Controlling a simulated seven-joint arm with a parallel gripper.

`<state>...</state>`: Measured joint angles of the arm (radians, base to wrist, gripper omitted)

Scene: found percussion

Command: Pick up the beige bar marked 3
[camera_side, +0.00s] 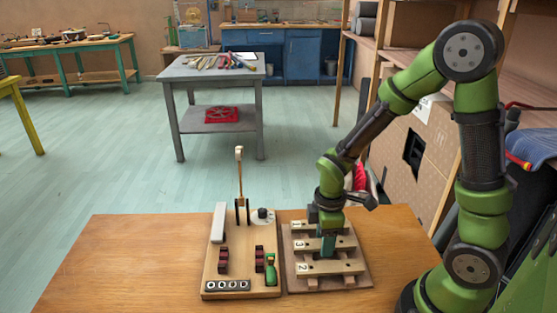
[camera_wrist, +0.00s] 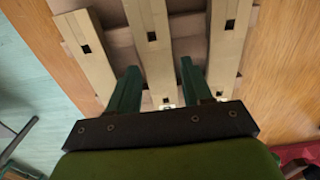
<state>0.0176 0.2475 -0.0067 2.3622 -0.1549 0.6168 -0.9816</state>
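The beige bar marked 3 (camera_side: 346,242) is the middle one of three bars on a wooden base (camera_side: 360,277) in the side view. The bar marked 1 (camera_side: 342,226) lies behind it and the bar marked 2 (camera_side: 345,267) in front. My gripper (camera_side: 328,250) points down at the middle bar and covers part of it. In the wrist view my gripper (camera_wrist: 158,65) is open, with one green finger on each side of the middle bar (camera_wrist: 150,40) and gaps beside it. The number on this bar is mostly hidden there.
Left of the bars, a wooden board (camera_side: 212,285) carries a grey block (camera_side: 218,223), dark red blocks (camera_side: 223,260), a green piece (camera_side: 271,272) and a tall upright piece (camera_side: 239,175). The table's left part (camera_side: 130,265) is clear.

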